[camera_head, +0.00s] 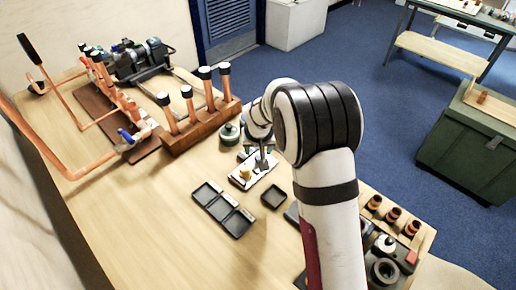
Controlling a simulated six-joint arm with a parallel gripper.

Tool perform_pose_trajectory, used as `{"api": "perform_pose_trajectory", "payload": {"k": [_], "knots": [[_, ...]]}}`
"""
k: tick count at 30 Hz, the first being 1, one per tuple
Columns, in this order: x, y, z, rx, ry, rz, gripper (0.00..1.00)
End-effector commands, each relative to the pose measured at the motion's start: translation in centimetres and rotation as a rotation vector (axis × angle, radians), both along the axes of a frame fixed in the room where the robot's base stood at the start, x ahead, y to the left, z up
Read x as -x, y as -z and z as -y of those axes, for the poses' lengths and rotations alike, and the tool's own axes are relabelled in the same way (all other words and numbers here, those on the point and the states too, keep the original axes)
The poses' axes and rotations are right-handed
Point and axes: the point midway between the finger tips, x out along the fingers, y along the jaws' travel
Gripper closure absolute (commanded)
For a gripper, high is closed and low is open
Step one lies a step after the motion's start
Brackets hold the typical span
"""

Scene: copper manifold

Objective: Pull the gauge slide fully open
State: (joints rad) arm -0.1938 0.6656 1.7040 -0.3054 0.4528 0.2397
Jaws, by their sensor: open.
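A small pale plate fixture (250,184) with a yellow part (245,174) on it lies on the wooden bench, near the middle of the view. It looks like the gauge slide, but it is too small to tell how far it is open. My gripper (262,164) points down at the far right end of this fixture, close to it or just above it. The jaws are open. My white arm covers part of the bench to the right, and I cannot tell whether the fingers touch the fixture.
A wooden block with upright copper tubes (203,127) stands behind left, beside copper pipework (75,165). Copper fittings (392,214) stand at right. Bare bench lies front left.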

Motion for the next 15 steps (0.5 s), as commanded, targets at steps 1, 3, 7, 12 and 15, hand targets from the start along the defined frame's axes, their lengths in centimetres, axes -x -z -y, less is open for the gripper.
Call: {"api": "perform_pose_trajectory", "payload": {"k": [1, 3, 7, 12, 15], "knots": [[-0.4, 1.4, 0.0, 0.001, 0.000, -0.004, 0.40], [-1.1, 2.8, 0.1, 0.001, 0.001, -0.003, 0.40], [-1.8, 4.5, 0.1, 0.000, 0.001, -0.002, 0.40], [-2.2, 5.3, 0.0, 0.000, 0.001, 0.000, 0.40], [-2.2, 5.4, 0.0, 0.000, 0.001, 0.000, 0.40]]}}
